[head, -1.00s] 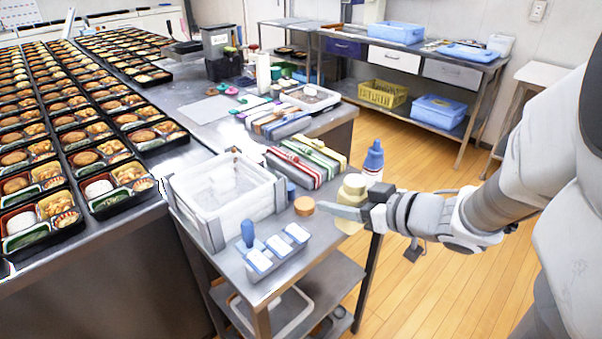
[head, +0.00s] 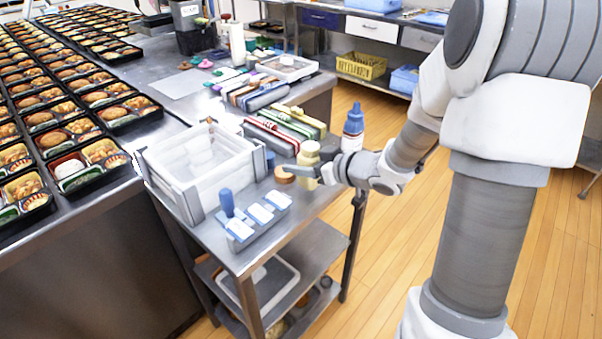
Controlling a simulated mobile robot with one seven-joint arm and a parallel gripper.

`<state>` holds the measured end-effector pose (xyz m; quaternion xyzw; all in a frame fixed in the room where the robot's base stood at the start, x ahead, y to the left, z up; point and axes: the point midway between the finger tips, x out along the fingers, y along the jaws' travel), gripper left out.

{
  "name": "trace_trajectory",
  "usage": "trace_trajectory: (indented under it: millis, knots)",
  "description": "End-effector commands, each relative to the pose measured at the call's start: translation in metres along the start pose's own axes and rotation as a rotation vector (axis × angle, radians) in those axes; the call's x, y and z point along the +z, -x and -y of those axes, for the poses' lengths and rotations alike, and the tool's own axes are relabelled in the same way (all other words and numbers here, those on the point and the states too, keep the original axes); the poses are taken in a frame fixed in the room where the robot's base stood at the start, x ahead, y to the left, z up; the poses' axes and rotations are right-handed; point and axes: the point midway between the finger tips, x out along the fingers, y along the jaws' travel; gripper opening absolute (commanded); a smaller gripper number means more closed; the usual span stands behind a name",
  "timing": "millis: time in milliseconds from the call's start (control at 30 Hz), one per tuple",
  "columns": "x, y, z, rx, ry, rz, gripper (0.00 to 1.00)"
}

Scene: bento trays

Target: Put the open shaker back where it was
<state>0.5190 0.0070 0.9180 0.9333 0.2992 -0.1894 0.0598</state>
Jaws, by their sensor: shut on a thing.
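A cream-yellow shaker (head: 309,157) is upright at the right part of the steel cart top. My gripper (head: 300,171) reaches in from the right and is shut on it, with a grey finger across its lower body. Whether the shaker's base touches the cart top, and whether its top is open, I cannot tell. A small round orange-brown piece (head: 285,174) sits just left of the shaker, close to the fingertips.
A white squeeze bottle with a blue top (head: 353,128) stands behind my gripper. A clear-walled bin (head: 170,178) is left. A grey holder with white-labelled slots (head: 240,236) is in front. Coloured boxes (head: 285,130) lie behind. Bento trays (head: 75,180) fill the left table.

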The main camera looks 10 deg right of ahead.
Motion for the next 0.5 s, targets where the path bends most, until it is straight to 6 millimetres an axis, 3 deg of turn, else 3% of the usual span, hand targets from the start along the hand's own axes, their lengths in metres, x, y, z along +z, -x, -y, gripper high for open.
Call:
trace_trajectory:
  millis: [33,100,500]
  knots:
    - [0.0132,-0.0054,0.0002,-0.001,-0.002,0.001,0.47]
    - [0.0188,-0.0078,0.0002,-0.001,-0.001,0.001,0.47]
    - [0.0220,-0.0089,0.0000,0.000,0.000,0.000,0.47]
